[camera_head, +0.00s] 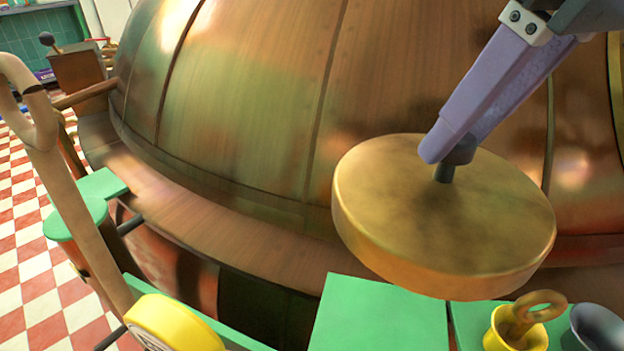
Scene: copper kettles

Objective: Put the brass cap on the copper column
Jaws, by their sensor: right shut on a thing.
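The brass cap (440,215) is a thick round disc with a dark knob on top. My right gripper (450,150) comes in from the upper right, and its lilac fingers are shut on the knob. The cap hangs slightly tilted in front of the large copper kettle (250,100), above the green surfaces. Its underside is hidden. I cannot make out a copper column for certain; the cap hides part of what lies behind and below it. My left gripper is not in view.
A green panel (375,315) lies below the cap. A yellow cup (515,335) with a brass ring piece and a dark rounded object (597,327) stand at the lower right. A yellow gauge (172,322) and a tan pipe (80,210) are at the left, over a checkered floor (28,240).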

